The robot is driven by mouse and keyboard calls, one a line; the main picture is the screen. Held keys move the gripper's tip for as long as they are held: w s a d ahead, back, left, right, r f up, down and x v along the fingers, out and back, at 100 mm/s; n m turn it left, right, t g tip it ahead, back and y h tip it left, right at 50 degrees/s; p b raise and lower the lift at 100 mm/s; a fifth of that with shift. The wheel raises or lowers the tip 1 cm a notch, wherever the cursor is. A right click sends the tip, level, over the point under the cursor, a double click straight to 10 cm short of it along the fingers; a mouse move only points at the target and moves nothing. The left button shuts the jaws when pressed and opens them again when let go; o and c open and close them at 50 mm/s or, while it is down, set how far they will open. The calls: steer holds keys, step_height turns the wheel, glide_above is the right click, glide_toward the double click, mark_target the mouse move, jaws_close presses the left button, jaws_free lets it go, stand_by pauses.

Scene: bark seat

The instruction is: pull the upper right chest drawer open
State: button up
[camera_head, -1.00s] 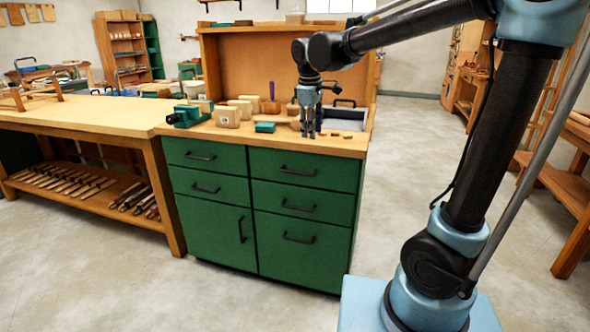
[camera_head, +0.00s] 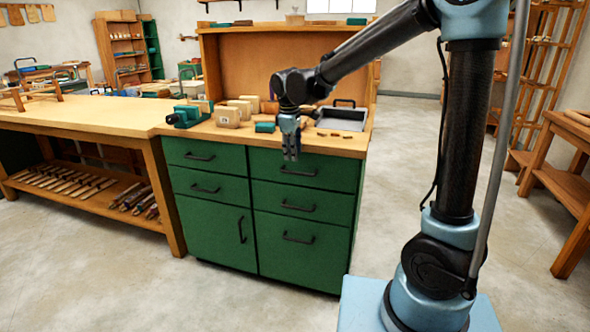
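A green chest (camera_head: 208,230) with a wooden top stands in the middle of the view. Its upper right drawer (camera_head: 330,172) is closed, with a dark bar handle (camera_head: 298,172) across its front. My gripper (camera_head: 291,157) points down in front of the upper part of this drawer, above the handle in the picture. It covers a little of the drawer front and the top's edge. The fingers look close together, but they are too small to tell open from shut. I cannot tell how far the fingertips are from the drawer front.
The chest top holds a green vise (camera_head: 186,117), wooden blocks (camera_head: 228,117), a small green box (camera_head: 265,127) and a grey tray (camera_head: 343,119). A wooden workbench (camera_head: 90,116) adjoins on the left. Floor (camera_head: 400,190) right of the chest is clear.

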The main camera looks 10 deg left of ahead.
mark_target(294, 172)
steer(key=f, duration=0.2)
steer(key=w+f, duration=0.1)
steer(key=f, duration=0.4)
steer(key=shift+w+d+f, duration=0.1)
steer(key=shift+w+f, duration=0.2)
steer(key=shift+f, duration=0.05)
jaws_close()
